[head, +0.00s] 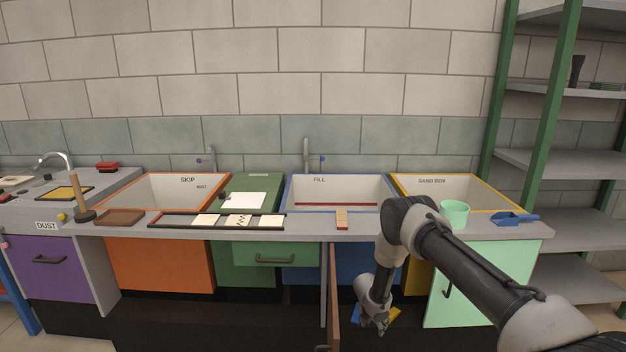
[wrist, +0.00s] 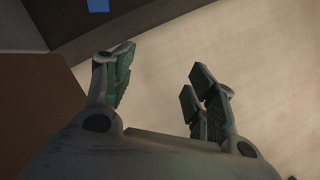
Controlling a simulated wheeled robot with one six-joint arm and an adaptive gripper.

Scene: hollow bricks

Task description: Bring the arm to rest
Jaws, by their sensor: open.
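My gripper (head: 378,322) hangs low in front of the cabinets, below the counter edge, at the end of my bent arm. In the wrist view my gripper (wrist: 158,90) has its two green-padded fingers spread apart with nothing between them. Pale floor shows beyond the fingers. In the head view a blue and yellow thing (head: 391,314) shows beside and behind the fingers; I cannot tell what it is.
A brown door (head: 334,300) stands edge-on, left of my gripper. The counter (head: 375,228) above holds a small orange-brown block (head: 341,218), a mint cup (head: 454,213) and a blue scoop (head: 513,219). Green-posted shelves (head: 560,165) stand at the right.

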